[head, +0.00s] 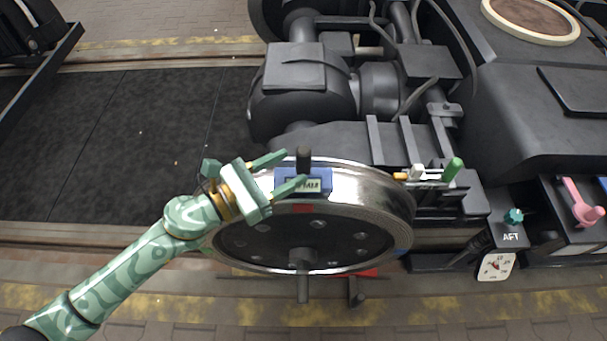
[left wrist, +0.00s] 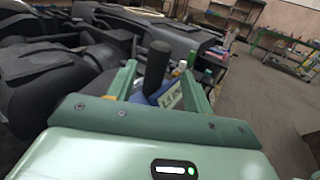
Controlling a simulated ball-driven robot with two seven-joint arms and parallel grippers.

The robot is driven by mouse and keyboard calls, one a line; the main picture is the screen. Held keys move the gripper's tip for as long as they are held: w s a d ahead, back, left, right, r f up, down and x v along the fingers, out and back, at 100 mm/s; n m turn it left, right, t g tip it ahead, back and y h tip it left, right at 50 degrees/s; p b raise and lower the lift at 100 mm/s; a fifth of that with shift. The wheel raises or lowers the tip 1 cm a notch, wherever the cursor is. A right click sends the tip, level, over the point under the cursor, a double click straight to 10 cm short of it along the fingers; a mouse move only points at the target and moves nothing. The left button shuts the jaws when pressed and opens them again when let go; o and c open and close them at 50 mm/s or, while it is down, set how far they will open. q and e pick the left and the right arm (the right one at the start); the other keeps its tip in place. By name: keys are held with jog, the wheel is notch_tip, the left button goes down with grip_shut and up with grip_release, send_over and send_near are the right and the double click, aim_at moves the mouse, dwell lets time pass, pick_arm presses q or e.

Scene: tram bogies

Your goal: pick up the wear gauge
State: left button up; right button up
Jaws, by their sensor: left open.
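The wear gauge, which I take to be the blue block (head: 320,176) with an upright black handle and a pale label, sits on top of the shiny wheel rim (head: 370,185). It also shows in the left wrist view (left wrist: 168,92), where its label is partly hidden by a finger. My left gripper (head: 295,167) is open, one finger on each side of the gauge near the handle. In the left wrist view its fingers (left wrist: 160,72) stand left and right of the black handle. I cannot tell whether they touch it. My right gripper is out of view.
The dark bogie frame (head: 300,95) rises behind the wheel. A green-handled tool (head: 452,169) and a small white item lie on its ledge to the right. A white dial (head: 496,266) and a pink-handled item (head: 581,205) are further right. Dark floor panels (head: 120,150) lie open at left.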

aim_at(297, 161)
pick_arm(q)
jog(key=x, duration=0.5)
jog(key=shift+w+a, duration=0.1)
jog(key=shift+w, duration=0.05)
jog(key=shift+c, duration=0.3)
jog(key=c, duration=1)
jog(key=shift+r, duration=0.1)
grip_shut()
jog(key=shift+r, duration=0.1)
